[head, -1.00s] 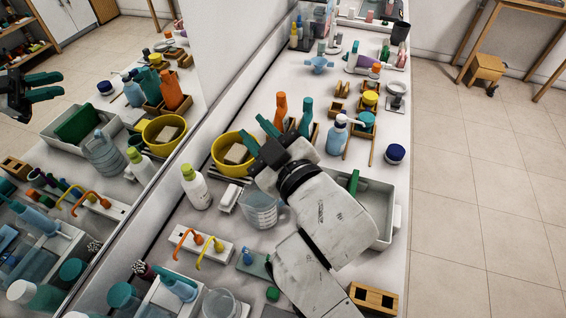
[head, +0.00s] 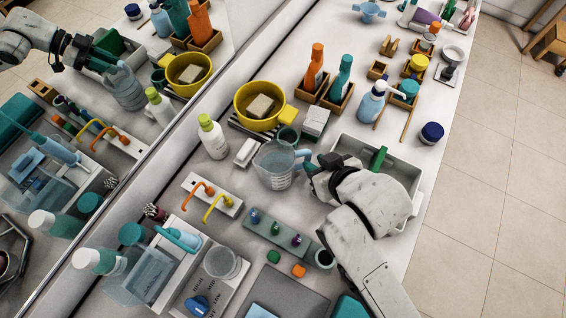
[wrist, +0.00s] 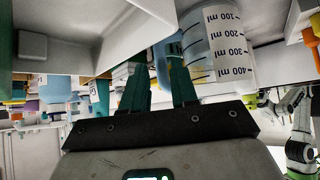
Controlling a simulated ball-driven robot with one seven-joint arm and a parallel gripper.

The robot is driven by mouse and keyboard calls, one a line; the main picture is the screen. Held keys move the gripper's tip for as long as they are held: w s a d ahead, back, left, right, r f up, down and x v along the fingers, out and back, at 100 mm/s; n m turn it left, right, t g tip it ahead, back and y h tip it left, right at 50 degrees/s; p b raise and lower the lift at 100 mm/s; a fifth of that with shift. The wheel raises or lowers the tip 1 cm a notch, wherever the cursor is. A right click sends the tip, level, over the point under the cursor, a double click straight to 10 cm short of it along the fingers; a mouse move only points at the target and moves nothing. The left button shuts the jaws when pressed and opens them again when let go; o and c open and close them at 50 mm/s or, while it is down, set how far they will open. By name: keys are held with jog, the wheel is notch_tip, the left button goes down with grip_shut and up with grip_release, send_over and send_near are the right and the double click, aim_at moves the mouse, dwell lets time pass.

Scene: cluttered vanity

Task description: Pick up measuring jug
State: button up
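The measuring jug (head: 276,168) is clear and bluish, with a handle on its right side. It stands upright on the vanity counter. My gripper (head: 309,163) is at the handle side, to the right of the jug in the head view. In the wrist view the jug (wrist: 224,45) shows its printed ml scale, just beyond the right fingertip. My gripper's teal fingers (wrist: 158,85) are apart there. The blue handle (wrist: 164,58) appears in front of the gap between them. Whether a finger touches it I cannot tell.
A grey-white tray (head: 413,205) lies right of my gripper. A yellow bowl (head: 243,103) and a white bottle (head: 213,140) stand behind and left of the jug. A hook rack (head: 193,188) and a small grey-green board (head: 262,222) lie in front. The mirror (head: 75,190) bounds the left side.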

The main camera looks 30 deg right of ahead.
aim_at(308, 158)
jog(key=p+x, duration=0.1)
jog(key=x, duration=0.4)
jog(key=shift+w+r, duration=0.1)
jog(key=shift+r, duration=0.1)
grip_shut()
